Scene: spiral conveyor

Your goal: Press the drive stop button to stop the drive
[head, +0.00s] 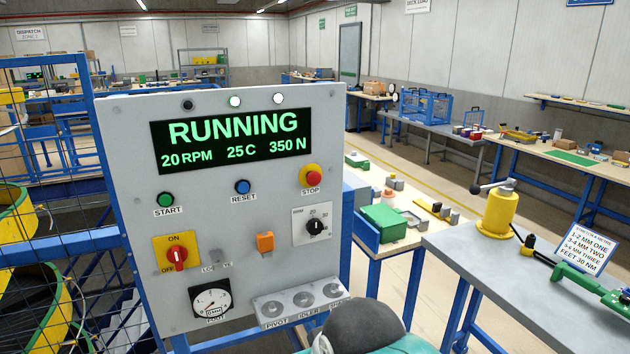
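A grey control panel (120,230) stands close in front of me, left of centre. The red stop button (313,178), labelled STOP, sits on a yellow base at the panel's right side, below the display. The display (232,140) reads RUNNING, 20 RPM, 25 C and 350 N in green. A green START button (165,199) and a blue RESET button (242,186) are to the left of the stop button. Nothing covers or touches the stop button. My gripper's fingers are not in view.
Lower on the panel are a red rotary switch (177,254), a black dial (316,227), an orange switch (265,242) and a gauge (211,303). A mesh fence (60,235) is at left. A grey workbench (520,285) is at right. A dark rounded form rises at bottom centre.

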